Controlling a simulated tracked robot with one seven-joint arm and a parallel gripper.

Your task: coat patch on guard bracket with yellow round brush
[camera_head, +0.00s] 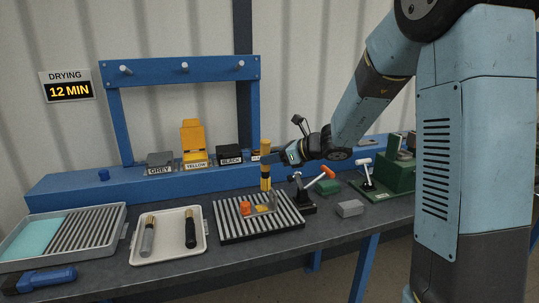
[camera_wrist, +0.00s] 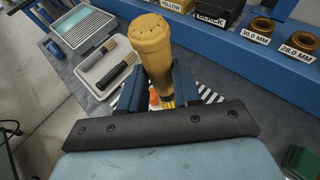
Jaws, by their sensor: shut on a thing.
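My gripper (camera_head: 272,157) is shut on the yellow round brush (camera_head: 265,168), which it holds upright above the striped rack, bristles down. In the wrist view the brush's yellow handle (camera_wrist: 151,48) stands between the two blue fingers of my gripper (camera_wrist: 158,88). A small piece that looks like the guard bracket (camera_head: 272,203) lies on the rack under the brush, with a yellowish area (camera_head: 262,209) on it. I cannot tell whether the bristles touch it. In the wrist view the bracket is mostly hidden by the brush and gripper.
An orange part (camera_head: 245,208) sits on the striped rack (camera_head: 232,231) by the bracket. A white tray (camera_head: 168,258) with two brushes and a grey tray (camera_head: 15,263) with turquoise paint stand left. Paint containers line the blue ledge behind. A toggle clamp (camera_head: 301,196) stands close right.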

